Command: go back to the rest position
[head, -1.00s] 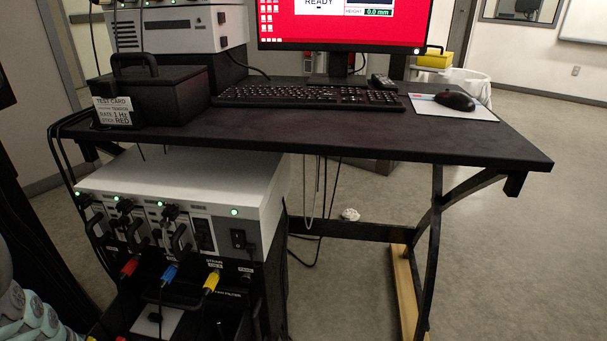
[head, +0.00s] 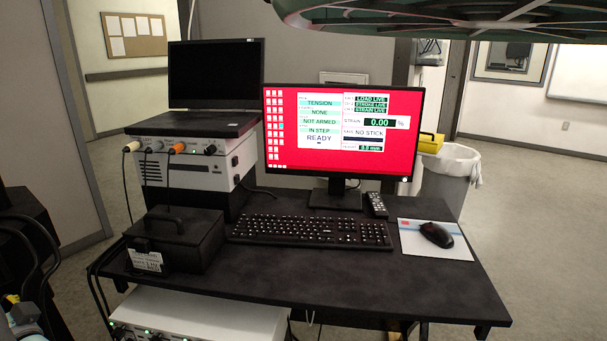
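My gripper is not in view, so its fingers and anything they might hold are hidden from me. No lattice specimen can be made out. The monitor (head: 340,170) stands on the black desk (head: 365,285) with a red screen. It reads TENSION, NONE, NOT ARMED, IN STEP and READY, with strain 0.00 % and NO STICK.
A keyboard (head: 310,230), remote (head: 376,204), mouse (head: 437,235) and black case (head: 172,240) occupy the desk. An instrument stack (head: 185,165) with a laptop (head: 216,78) stands behind left. A green ribbed object (head: 440,14) hangs across the top right.

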